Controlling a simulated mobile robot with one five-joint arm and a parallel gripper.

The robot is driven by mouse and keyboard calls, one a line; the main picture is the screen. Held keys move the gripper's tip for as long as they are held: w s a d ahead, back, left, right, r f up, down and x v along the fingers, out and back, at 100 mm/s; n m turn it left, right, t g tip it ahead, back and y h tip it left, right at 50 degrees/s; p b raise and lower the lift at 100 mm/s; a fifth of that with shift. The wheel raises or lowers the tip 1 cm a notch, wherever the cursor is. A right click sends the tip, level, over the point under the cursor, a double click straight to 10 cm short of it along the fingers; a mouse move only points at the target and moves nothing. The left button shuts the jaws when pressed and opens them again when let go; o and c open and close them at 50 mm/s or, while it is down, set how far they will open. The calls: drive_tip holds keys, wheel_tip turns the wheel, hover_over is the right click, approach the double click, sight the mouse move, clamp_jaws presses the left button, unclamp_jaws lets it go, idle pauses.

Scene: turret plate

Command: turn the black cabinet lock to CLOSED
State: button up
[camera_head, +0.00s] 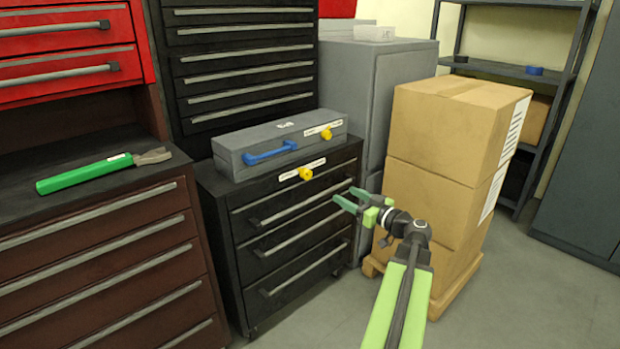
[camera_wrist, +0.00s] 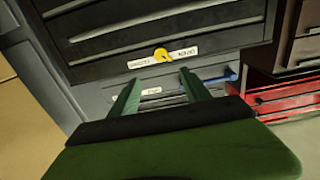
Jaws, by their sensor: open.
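The black cabinet (camera_head: 225,215) stands in the middle of the head view, with several drawers. Its lock is a yellow knob (camera_head: 306,174) on a white label strip near the top front edge. In the wrist view, which looks upside down, the yellow knob (camera_wrist: 161,55) sits between a CLOSED label (camera_wrist: 141,62) on the left and an OPEN label (camera_wrist: 183,52) on the right. Its exact pointing direction is too small to tell. My gripper (camera_head: 347,197) is open and empty, to the right of the knob and apart from it. Its green fingers (camera_wrist: 160,78) frame the space just below the knob in the wrist view.
A grey toolbox (camera_head: 235,146) with a blue handle and its own yellow knob (camera_head: 326,134) lies on the cabinet. Stacked cardboard boxes (camera_head: 430,150) stand on a pallet to the right. Green-handled pliers (camera_head: 85,174) lie on the left bench. Floor is free at the lower right.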

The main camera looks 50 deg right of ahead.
sight(309, 175)
drive_tip(key=w, duration=1.1)
drive_tip(key=w+d, duration=0.1)
drive_tip(key=w, duration=0.5)
drive_tip(key=shift+c, duration=0.3)
